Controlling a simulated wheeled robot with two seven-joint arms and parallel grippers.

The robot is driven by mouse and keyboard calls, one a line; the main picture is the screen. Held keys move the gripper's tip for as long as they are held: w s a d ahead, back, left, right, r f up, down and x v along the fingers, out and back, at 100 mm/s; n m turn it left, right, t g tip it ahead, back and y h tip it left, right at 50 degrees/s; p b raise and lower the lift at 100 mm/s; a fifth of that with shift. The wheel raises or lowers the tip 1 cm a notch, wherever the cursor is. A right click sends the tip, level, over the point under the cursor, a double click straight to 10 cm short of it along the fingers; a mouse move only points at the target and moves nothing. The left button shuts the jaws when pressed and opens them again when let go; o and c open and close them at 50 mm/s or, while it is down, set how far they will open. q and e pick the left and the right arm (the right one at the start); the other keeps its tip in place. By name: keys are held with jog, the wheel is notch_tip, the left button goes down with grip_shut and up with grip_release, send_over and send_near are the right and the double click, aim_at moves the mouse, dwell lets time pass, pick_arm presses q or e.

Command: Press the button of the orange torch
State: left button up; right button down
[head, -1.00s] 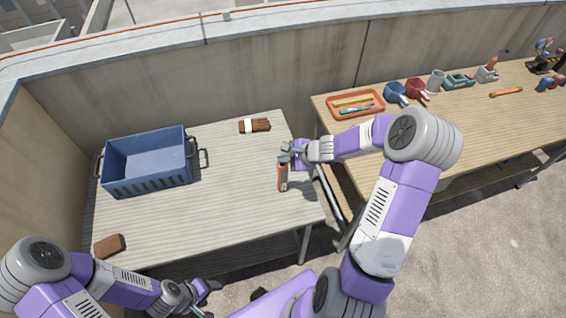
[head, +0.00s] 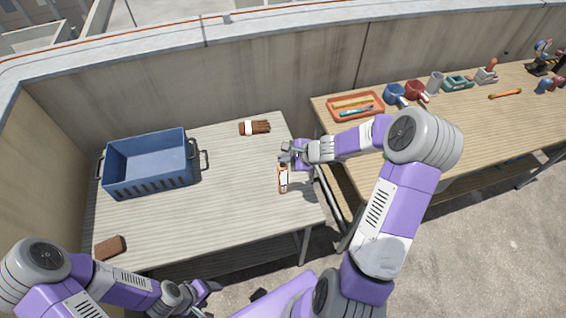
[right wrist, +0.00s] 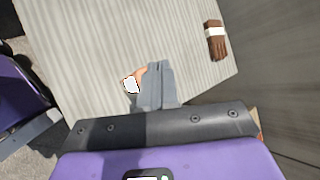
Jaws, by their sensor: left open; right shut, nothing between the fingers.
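The orange torch (head: 283,180) is near the right edge of the left table. Its face now shows a bright white patch; it also shows in the right wrist view (right wrist: 140,73), partly hidden by my fingers. My right gripper (head: 286,157) is shut and empty, with its fingertips at the torch's far end. In the right wrist view its fingers (right wrist: 155,72) are together beside the torch. I cannot tell whether they touch it. My left gripper (head: 212,287) is open and empty off the table's front edge, far from the torch.
A blue crate (head: 194,178) stands on the table's left side. A brown bundle with a white band (head: 262,127) lies at the back, and a brown block (head: 109,247) at front left. A second table (head: 460,120) at right holds an orange tray (head: 333,114), mugs and tools.

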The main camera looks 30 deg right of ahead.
aim_at(285, 166)
notch_tip(285, 166, up, 6)
jog(key=p, duration=0.4)
jog(key=shift+f, duration=0.1)
jog(key=s+a+f+n+g+b, duration=0.4)
jog(key=s+a+f+n+g, duration=0.3)
jog(key=s+a+f+n, duration=1.1)
jog(key=s+a+f, duration=0.2)
jog(key=s+f, duration=0.1)
jog(key=f, duration=0.3)
jog(key=shift+s+a+f+n+g, duration=0.2)
jog(key=shift+s+n+g, duration=0.1)
jog(key=shift+n, duration=0.1)
